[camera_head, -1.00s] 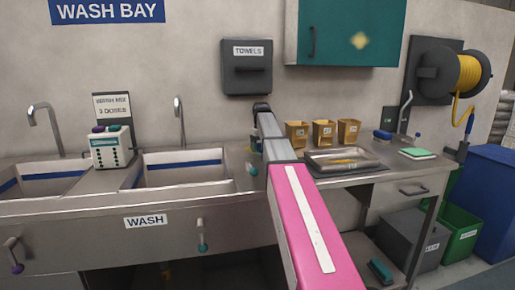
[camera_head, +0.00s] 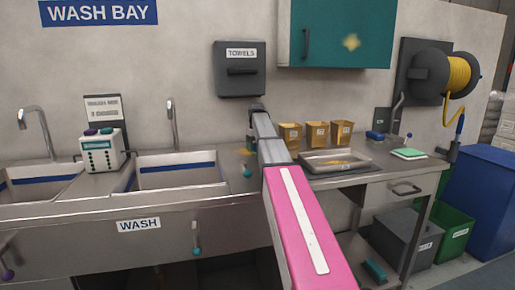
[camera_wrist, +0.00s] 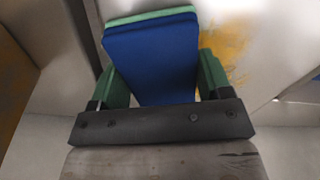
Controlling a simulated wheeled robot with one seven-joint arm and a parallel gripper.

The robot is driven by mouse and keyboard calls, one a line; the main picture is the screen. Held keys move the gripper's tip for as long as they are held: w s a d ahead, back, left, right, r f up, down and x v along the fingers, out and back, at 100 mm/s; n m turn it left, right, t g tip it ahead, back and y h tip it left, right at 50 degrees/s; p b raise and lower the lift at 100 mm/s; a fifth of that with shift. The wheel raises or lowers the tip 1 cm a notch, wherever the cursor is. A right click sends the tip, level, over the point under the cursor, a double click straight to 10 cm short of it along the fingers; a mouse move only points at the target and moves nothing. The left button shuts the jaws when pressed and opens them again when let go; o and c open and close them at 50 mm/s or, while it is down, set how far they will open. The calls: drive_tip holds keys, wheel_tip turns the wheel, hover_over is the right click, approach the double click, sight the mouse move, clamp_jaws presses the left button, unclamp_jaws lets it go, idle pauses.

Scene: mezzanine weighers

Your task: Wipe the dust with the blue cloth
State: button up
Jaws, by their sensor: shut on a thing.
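My gripper (camera_wrist: 160,78) has green fingers, one on each side of a folded blue cloth (camera_wrist: 150,52) with a light green layer at its far edge. An orange-yellow dust smear (camera_wrist: 226,48) lies on the pale surface just right of the cloth in the wrist view. In the head view a small yellow patch (camera_head: 245,152) shows on the steel counter, left of my arm. My arm hides most of the gripper and cloth there. Whether the cloth touches the surface I cannot tell. A yellow mark (camera_head: 351,42) also shows on the teal cabinet door.
Two sinks (camera_head: 180,180) are at the left, with a dispenser (camera_head: 102,150) between them. Several tan bins (camera_head: 317,132), a metal tray (camera_head: 350,166) and a green-and-white pad (camera_head: 409,153) are on the right counter. A towel box (camera_head: 240,69) hangs above.

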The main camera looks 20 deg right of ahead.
sight(242, 150)
drive_tip(key=shift+a+r, duration=0.1)
drive_tip(key=shift+a, duration=5.5)
drive_tip(key=shift+w, duration=1.45)
drive_tip(key=shift+d+f, duration=0.2)
drive_tip(key=shift+d, duration=2.05)
drive_tip(key=shift+d+r, duration=0.2)
drive_tip(key=shift+d, duration=3.25)
drive_tip(key=shift+r, duration=0.1)
